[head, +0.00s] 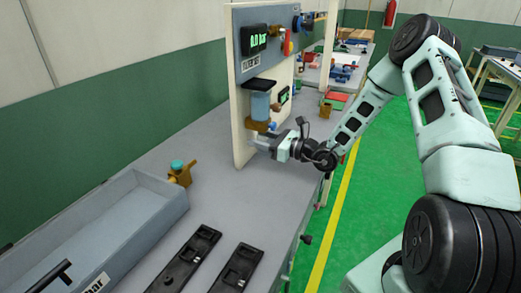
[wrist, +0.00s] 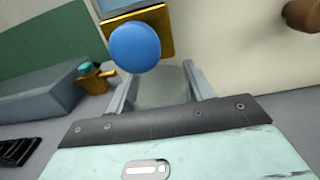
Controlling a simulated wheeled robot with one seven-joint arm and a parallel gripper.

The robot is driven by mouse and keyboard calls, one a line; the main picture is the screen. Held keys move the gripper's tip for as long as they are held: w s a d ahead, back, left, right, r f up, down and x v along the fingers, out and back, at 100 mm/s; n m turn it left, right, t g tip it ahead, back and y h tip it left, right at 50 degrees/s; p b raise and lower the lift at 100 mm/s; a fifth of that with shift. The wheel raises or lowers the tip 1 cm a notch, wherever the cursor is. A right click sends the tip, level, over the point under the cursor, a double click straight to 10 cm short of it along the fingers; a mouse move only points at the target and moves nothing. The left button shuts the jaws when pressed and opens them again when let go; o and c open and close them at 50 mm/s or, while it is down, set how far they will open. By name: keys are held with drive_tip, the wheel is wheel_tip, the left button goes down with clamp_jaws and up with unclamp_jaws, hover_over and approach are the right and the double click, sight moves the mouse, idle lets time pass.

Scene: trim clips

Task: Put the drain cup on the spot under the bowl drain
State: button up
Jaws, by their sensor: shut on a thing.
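My gripper (wrist: 161,86) is shut on the drain cup (wrist: 160,92), a pale see-through cup between its two fingers in the wrist view. In the head view my gripper (head: 262,141) is low against the cream panel, just below the blue see-through bowl (head: 260,106); the cup is hard to make out there. A brass part (head: 258,125) sits at the bowl's lower end. In the wrist view a round blue part (wrist: 135,48) is just above the cup, in front of brass. I cannot tell whether the cup touches the bench. The spot under the drain is not visible.
The cream panel (head: 243,140) stands upright beside my gripper. A brass fitting with a teal cap (head: 179,172) stands near a grey bin (head: 150,190) on the bench. Two black trays (head: 185,262) lie in front. The grey bench between them and the panel is clear.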

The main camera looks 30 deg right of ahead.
sight(249, 149)
wheel_tip(249, 149, down, 4)
drive_tip(key=shift+a+f+p, duration=0.1)
drive_tip(key=shift+f+p, duration=0.1)
drive_tip(key=shift+p, duration=0.25)
drive_tip(key=shift+w+f, duration=0.15)
drive_tip(key=shift+f, duration=0.1)
drive_tip(key=shift+a+f, duration=0.1)
drive_tip(key=o, duration=1)
drive_tip(key=shift+f, duration=0.1)
drive_tip(key=shift+c, duration=0.2)
